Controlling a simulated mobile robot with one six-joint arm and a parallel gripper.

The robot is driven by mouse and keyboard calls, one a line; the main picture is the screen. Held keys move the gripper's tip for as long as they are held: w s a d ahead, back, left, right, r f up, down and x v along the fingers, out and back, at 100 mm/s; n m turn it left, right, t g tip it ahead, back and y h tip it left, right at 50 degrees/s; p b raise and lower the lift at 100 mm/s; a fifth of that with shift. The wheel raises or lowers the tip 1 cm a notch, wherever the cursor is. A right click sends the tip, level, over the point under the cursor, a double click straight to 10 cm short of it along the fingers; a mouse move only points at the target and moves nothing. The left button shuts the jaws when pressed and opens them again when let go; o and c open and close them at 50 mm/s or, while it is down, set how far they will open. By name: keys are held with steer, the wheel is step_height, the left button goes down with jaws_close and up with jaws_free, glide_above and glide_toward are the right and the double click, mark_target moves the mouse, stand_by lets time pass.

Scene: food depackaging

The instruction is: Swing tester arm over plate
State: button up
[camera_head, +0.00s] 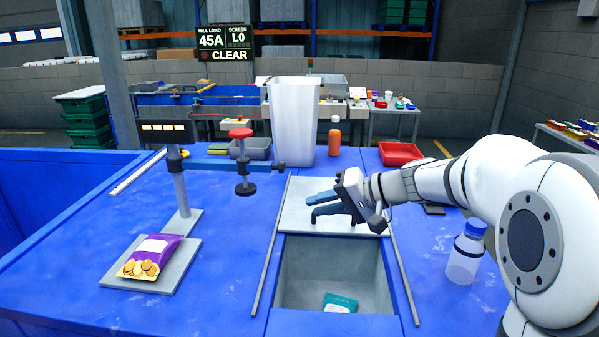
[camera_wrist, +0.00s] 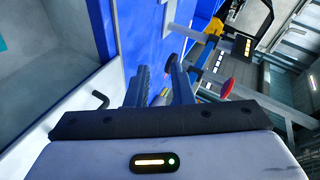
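The tester stands at the left of the blue table, with a grey post (camera_head: 181,190) and a lit display box (camera_head: 165,132). Its blue arm (camera_head: 215,163) points right from the post, off to the side of the plate. The arm's end carries a red knob (camera_head: 240,132) and a dark presser foot (camera_head: 246,188), above bare table. The grey plate (camera_head: 178,275) holds a purple snack packet (camera_head: 150,256). My gripper (camera_head: 308,204) is right of the arm's end, apart from it, fingers open and empty, pointing left. The wrist view shows the fingers (camera_wrist: 160,78) spread and the red knob (camera_wrist: 228,87) beyond them.
A sunken grey bin (camera_head: 330,270) with a teal packet (camera_head: 340,302) lies below my gripper, between two rails. Behind stand a tall white container (camera_head: 294,115), an orange bottle (camera_head: 334,142) and a red tray (camera_head: 400,153). A blue-capped bottle (camera_head: 465,255) is at right.

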steer(key=w+y, duration=0.1)
steer(key=w, duration=0.1)
steer(key=w+t+b, duration=0.1)
steer(key=w, duration=0.2)
steer(key=w+y, duration=0.1)
steer(key=w, duration=0.1)
steer(key=shift+w+a+r+t+y+b, duration=0.15)
steer(key=shift+a+r+t+y+b, duration=0.05)
steer(key=shift+a+t+y+b, duration=0.1)
steer(key=shift+c, duration=1.4)
steer(key=w+t, duration=0.1)
steer(key=w, duration=0.1)
steer(key=w+d+r+t+y+b, duration=0.1)
steer(key=w, duration=0.2)
steer(key=w+t+y, duration=0.1)
steer(key=w, duration=0.2)
steer(key=shift+d+r+m+b, duration=0.2)
steer(key=shift+d+m+b, duration=0.1)
steer(key=shift+d+m, duration=0.1)
jaws_close()
steer(key=shift+w+d+r+t+y, duration=0.15)
steer(key=shift+w+t+y, duration=0.15)
steer(key=shift+t, duration=0.1)
